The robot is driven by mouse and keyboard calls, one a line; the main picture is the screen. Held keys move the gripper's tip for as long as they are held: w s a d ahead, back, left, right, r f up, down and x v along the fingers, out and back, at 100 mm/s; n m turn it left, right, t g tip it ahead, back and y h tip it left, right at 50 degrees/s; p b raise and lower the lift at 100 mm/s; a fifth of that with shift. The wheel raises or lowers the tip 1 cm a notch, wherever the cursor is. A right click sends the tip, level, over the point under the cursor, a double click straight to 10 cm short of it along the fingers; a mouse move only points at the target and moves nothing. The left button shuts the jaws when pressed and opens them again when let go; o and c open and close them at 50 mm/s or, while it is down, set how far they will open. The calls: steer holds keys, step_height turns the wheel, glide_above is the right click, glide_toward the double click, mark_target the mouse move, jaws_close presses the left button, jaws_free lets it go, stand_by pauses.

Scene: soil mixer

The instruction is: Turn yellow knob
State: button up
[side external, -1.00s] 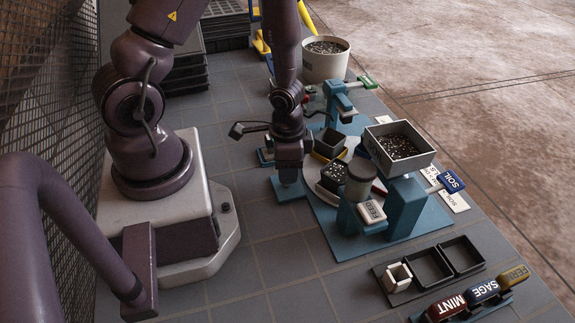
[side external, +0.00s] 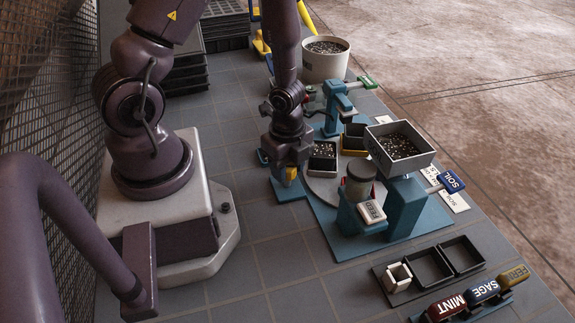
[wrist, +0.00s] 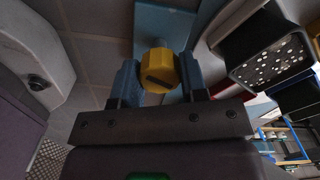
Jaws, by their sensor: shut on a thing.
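The yellow knob (side external: 291,173) sits on the blue base at the left end of the mixer, under my gripper in the side external view. In the wrist view the knob (wrist: 158,72) is faceted, with a dark slot on its face. My gripper (wrist: 158,78) has one blue finger on each side of it and is shut on it. In the side external view my gripper (side external: 290,170) points down and hides part of the knob. The round grey turntable (side external: 325,188) beside it carries a soil-filled black pot (side external: 323,157) and a yellow-rimmed black pot (side external: 354,138).
A soil hopper (side external: 400,148) on a blue stand and a feed canister (side external: 360,180) stand right of the turntable. A white soil bucket (side external: 325,62) is at the back. Empty black trays (side external: 428,267) and labelled blocks lie at front right.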

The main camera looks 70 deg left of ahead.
steer(key=m, duration=1.2)
steer(key=shift+m, duration=0.4)
stand_by(0.3)
steer(key=o, duration=0.9)
step_height(320, 180, up, 13)
stand_by(0.4)
stand_by(0.3)
